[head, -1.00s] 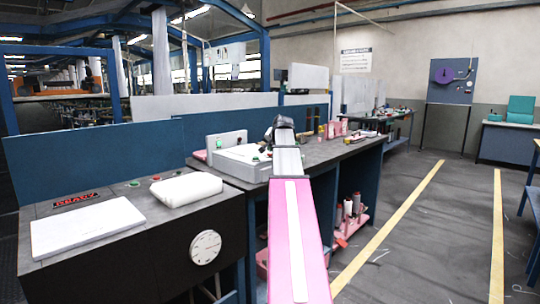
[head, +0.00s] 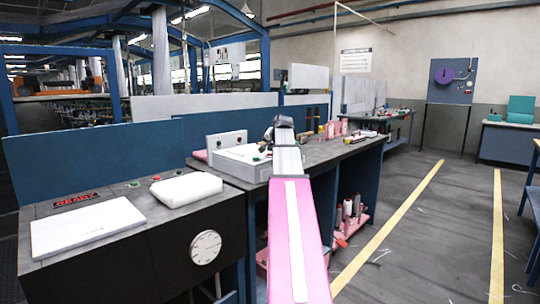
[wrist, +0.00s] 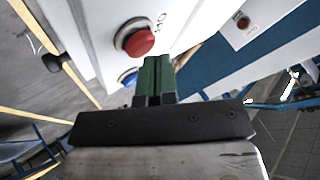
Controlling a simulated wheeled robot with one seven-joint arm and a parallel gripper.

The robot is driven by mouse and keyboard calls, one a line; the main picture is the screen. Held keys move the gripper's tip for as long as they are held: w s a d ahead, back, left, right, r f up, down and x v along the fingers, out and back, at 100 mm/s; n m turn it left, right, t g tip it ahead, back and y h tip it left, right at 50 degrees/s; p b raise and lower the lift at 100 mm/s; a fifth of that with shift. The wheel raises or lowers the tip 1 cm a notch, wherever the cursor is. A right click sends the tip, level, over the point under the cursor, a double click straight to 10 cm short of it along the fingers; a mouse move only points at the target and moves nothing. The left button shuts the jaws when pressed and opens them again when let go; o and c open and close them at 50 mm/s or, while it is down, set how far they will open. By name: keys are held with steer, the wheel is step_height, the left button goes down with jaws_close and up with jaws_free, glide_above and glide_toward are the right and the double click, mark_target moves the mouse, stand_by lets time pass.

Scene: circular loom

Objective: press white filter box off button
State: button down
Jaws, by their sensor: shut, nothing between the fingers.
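The white filter box (head: 240,162) sits on the grey workbench, just left of my arm's end in the head view. In the wrist view its white face (wrist: 88,25) fills the upper left. A red button (wrist: 138,42) stands out from that face, with a blue button (wrist: 128,77) below it. My gripper (wrist: 155,60) has green fingers, pressed together and empty. Its tips are just below and right of the red button and cover part of the area beside the blue one. Whether they touch the box, I cannot tell. In the head view my arm partly hides the gripper.
An upright pale panel (head: 226,144) with buttons stands behind the box. In the wrist view another white panel with a red button (wrist: 243,24) shows at upper right. A white bundle (head: 186,189) lies on the dark cabinet at left. The floor at right is open.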

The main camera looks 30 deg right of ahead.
steer(key=shift+r, duration=0.6)
steer(key=shift+r, duration=2.5)
steer(key=shift+f, duration=0.1)
